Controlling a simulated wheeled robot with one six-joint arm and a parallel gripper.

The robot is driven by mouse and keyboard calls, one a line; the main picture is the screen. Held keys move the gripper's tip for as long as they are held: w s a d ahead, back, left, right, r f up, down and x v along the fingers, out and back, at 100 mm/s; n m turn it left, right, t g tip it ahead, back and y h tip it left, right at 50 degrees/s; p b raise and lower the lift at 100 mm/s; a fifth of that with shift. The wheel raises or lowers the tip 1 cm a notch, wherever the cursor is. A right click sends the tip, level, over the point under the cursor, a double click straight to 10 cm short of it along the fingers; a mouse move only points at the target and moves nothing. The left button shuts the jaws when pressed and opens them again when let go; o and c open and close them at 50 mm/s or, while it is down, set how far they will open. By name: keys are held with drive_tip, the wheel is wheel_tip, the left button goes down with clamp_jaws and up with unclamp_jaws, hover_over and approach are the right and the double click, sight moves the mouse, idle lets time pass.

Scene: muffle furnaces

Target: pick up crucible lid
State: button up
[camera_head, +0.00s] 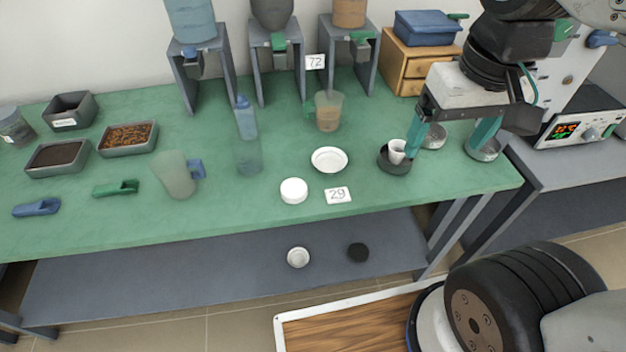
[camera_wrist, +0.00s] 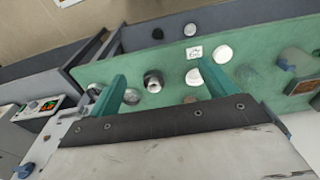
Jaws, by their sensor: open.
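My gripper (camera_head: 443,152) is open and empty, its two teal fingers spread above the right end of the green bench. In the wrist view my gripper (camera_wrist: 161,69) frames a small white crucible (camera_wrist: 153,78), which stands in a dark round holder. The crucible (camera_head: 397,151) lies just left of the fingers in the head view. Two pale grey round pieces, one (camera_head: 434,137) between the fingers and one (camera_head: 484,151) by the right finger, are partly hidden. A white round disc (camera_head: 294,190) and a shallow white dish (camera_head: 329,159) lie further left. I cannot tell which piece is the crucible lid.
A number card (camera_head: 338,195) lies by the white disc. A tan beaker (camera_head: 328,111), a blue bottle (camera_head: 246,120) and stands are behind. A control box (camera_head: 575,128) is at the right. The lower shelf (camera_head: 200,275) holds a white ring and a black disc.

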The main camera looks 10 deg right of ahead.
drive_tip(key=w+a+f+m, duration=0.2)
drive_tip(key=w+a+f, duration=0.3)
drive_tip(key=w, duration=0.4)
drive_tip(key=m+g, duration=0.1)
drive_tip(key=m, duration=0.1)
hover_over(294, 187)
drive_tip(key=f, duration=1.3)
drive_tip(key=shift+s+a+f, duration=0.1)
drive_tip(key=shift+s, duration=0.15)
drive_tip(key=shift+m, duration=0.3)
drive_tip(key=f, duration=0.7)
drive_tip(key=shift+w+f, duration=0.1)
drive_tip(key=shift+w, duration=0.1)
drive_tip(key=shift+f, duration=0.5)
drive_tip(key=c, duration=1)
